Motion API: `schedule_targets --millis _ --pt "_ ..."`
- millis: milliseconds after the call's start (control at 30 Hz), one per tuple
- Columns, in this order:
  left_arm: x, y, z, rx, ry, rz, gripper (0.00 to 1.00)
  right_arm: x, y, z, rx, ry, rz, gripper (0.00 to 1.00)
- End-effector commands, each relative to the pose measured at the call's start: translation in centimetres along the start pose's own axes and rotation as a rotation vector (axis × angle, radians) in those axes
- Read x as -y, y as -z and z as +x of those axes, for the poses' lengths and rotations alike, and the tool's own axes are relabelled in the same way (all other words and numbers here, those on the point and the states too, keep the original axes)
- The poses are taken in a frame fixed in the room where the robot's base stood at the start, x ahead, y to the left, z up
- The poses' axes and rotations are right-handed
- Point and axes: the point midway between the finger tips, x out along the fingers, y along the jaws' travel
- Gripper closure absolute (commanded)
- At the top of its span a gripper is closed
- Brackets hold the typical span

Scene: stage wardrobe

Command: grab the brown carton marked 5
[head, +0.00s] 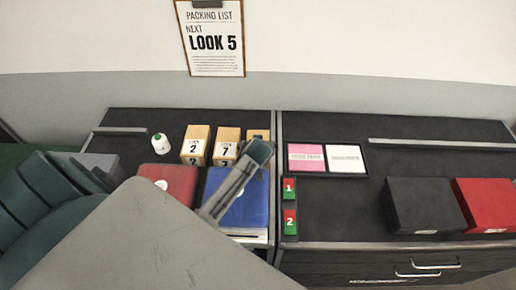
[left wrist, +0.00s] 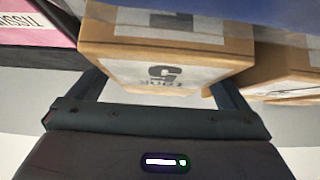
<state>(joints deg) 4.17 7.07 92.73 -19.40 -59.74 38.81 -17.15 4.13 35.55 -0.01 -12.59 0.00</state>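The brown carton marked 5 shows in the left wrist view (left wrist: 170,75), its label upside down there. In the head view a brown carton (head: 258,134) stands at the right end of the carton row, mostly hidden behind my left gripper (head: 258,152). In the left wrist view my left gripper's (left wrist: 160,90) fingers are spread apart, one toward each side of the carton marked 5. Whether they touch it I cannot tell. Cartons marked 2 (head: 195,145) and 7 (head: 227,147) stand to its left in the head view. My right gripper is not in view.
A blue box (head: 240,205) and a red box (head: 170,180) lie in front of the cartons. A white bottle (head: 160,145) stands left of them. A tray with pink and white cards (head: 327,158) is to the right. The packing list (head: 212,40) reads LOOK 5.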

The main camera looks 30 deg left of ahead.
Motion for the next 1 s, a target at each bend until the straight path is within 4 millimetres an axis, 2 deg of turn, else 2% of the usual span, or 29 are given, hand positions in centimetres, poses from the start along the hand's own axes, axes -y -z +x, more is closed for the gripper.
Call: schedule_targets --millis 33,200,267,567,1000 --pt "0.0 0.0 0.0 0.0 0.0 0.0 0.12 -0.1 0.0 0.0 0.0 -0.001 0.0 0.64" --pt "0.0 0.0 0.0 0.0 0.0 0.0 0.45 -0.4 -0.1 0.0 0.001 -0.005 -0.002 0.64" --pt "0.0 0.1 -0.1 -0.001 -0.001 0.0 0.54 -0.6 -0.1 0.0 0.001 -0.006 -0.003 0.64" --pt "-0.1 0.5 -0.4 -0.004 -0.002 -0.002 0.54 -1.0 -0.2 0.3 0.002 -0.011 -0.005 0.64" --pt "-0.1 6.1 -5.9 -0.005 -0.002 -0.002 0.54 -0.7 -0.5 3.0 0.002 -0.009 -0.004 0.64"
